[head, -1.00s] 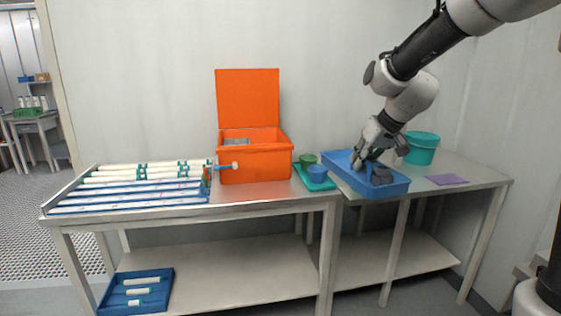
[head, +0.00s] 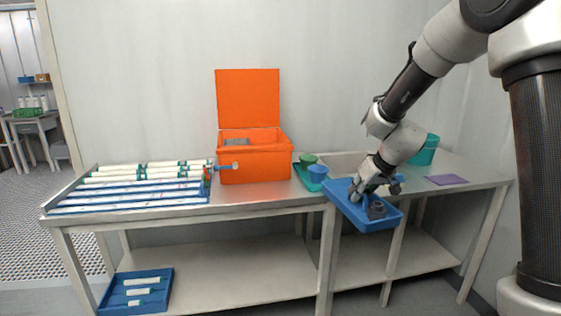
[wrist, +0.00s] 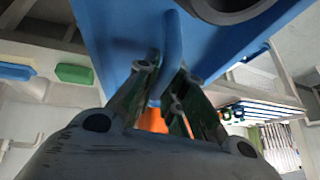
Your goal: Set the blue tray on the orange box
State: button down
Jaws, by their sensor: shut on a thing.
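The blue tray (head: 352,214) is held by my gripper (head: 361,194) in front of the right table's front edge, clear of the surface. A dark round piece (head: 376,210) sits in the tray. In the wrist view my gripper (wrist: 165,100) is shut on a raised blue handle of the tray (wrist: 115,30), and part of the dark piece (wrist: 230,8) shows beside it. The orange box (head: 255,163) stands at the back of the left table with its lid raised upright against the wall. It is left of my gripper.
A green tray (head: 304,182) with a green cup (head: 308,159) and a blue cup (head: 318,172) stands right of the box. White and blue tubes (head: 140,187) lie left of it. A teal bucket (head: 424,152) and purple sheet (head: 447,180) are at right.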

jog(key=s+d+f+m, duration=0.1)
jog(key=s+d+f, duration=0.2)
jog(key=f, duration=0.4)
jog(key=s+d+f+m+h, duration=0.1)
jog(key=s+d+f, duration=0.2)
jog(key=f, duration=0.5)
jog(key=shift+s+f, duration=0.25)
jog(key=shift+s, duration=0.15)
